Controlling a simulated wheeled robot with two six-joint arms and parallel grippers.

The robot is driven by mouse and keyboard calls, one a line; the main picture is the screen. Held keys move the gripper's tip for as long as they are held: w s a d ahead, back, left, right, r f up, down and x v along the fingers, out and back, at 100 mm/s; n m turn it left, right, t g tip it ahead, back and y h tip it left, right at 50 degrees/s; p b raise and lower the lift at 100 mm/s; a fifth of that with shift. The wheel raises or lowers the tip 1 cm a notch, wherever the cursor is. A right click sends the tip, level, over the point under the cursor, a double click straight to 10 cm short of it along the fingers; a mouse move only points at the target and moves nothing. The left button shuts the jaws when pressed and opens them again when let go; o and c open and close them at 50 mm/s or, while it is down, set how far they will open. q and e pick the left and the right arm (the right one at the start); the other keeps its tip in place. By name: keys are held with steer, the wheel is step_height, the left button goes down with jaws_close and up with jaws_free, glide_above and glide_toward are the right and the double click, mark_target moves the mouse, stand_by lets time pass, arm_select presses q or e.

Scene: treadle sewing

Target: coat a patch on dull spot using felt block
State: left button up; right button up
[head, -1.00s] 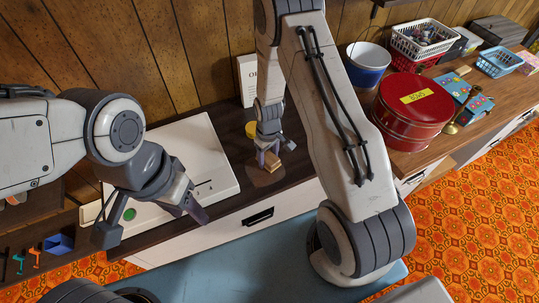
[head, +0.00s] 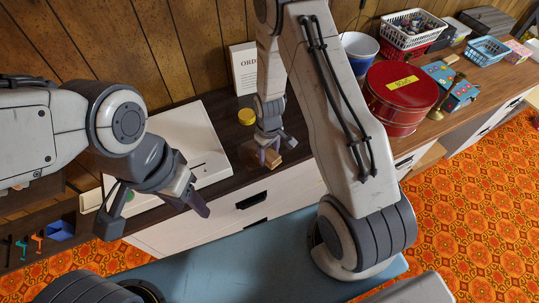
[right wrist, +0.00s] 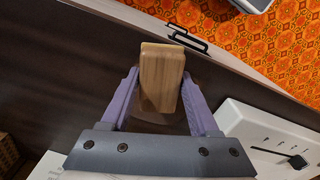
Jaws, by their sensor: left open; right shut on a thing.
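The felt block (right wrist: 161,80) is a wooden block; its felt face is hidden. My right gripper (head: 267,158) is shut on it, and the purple fingers flank it in the right wrist view (right wrist: 160,98). The block shows as a small tan piece in the head view (head: 272,158), low at the dark counter. The dull spot (head: 249,155) is a faint brownish round area on the counter, partly hidden under my right gripper and the block. I cannot tell whether the block touches it. My left gripper (head: 187,199) is open and empty, in front of the white machine.
A white flat machine (head: 205,150) lies left of the spot. A yellow-lidded jar (head: 246,117) and a white box marked ORD (head: 243,70) stand behind. A red round tin (head: 400,95) and baskets fill the right side. The counter's front edge is close to the block.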

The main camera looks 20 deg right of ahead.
mark_target(270, 154)
steer(key=shift+s+d+r+p, duration=0.1)
steer(key=shift+s+r+p, duration=0.1)
steer(key=shift+r+p, duration=0.6)
step_height(270, 154, up, 4)
steer(key=shift+f+p, duration=0.1)
steer(key=shift+p, duration=1.1)
steer(key=shift+r, duration=0.2)
